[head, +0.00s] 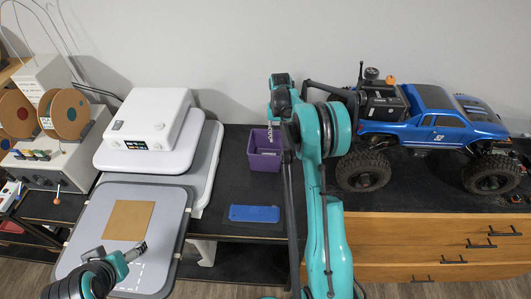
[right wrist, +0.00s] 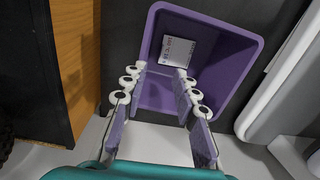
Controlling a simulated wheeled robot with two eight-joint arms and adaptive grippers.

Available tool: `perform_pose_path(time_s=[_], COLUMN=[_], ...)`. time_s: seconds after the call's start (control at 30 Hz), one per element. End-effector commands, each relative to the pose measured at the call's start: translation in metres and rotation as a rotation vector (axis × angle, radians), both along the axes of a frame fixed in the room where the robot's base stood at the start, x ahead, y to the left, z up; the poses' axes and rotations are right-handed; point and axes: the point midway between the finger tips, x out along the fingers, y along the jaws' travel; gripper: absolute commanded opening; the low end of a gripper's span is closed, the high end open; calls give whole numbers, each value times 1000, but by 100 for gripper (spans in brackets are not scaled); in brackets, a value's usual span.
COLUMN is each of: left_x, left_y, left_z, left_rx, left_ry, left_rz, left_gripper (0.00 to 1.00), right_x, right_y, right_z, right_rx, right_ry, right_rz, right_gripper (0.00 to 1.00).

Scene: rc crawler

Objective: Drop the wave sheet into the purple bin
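The purple bin (head: 257,160) stands on the black table, left of my right arm; it also shows in the right wrist view (right wrist: 233,62). A white sheet or card with small dark print (right wrist: 178,51) lies inside the bin. Whether it is the wave sheet cannot be told. My right gripper (right wrist: 160,75) is open above the bin, with nothing visible between its fingers. In the head view its fingers are mostly hidden by the arm. My left gripper (head: 137,251) is over the grey-framed plate at lower left; its fingers are too small to read.
A brown square sheet (head: 129,220) lies on the grey-framed plate (head: 177,205). A blue flat piece (head: 254,213) lies in front of the bin. A white press (head: 150,115) stands left, a blue crawler (head: 435,125) right. Spools (head: 70,113) stand at far left.

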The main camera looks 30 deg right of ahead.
Motion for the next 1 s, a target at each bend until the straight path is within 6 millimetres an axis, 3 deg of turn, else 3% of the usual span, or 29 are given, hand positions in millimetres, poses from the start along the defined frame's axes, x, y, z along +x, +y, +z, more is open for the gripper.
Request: perform_pose_path(time_s=[0.27, 0.7, 1.0], left_x=[0, 0, 0], left_y=[0, 0, 0], left_z=[0, 0, 0], left_rx=[0, 0, 0], left_ry=[0, 0, 0], left_rz=[0, 0, 0], left_gripper=[82, 82, 82], right_x=[0, 0, 0], right_y=[0, 0, 0], right_z=[13, 101, 120], right_rx=[0, 0, 0], right_ry=[0, 0, 0], right_rz=[0, 0, 0], right_gripper=[29, 29, 29])
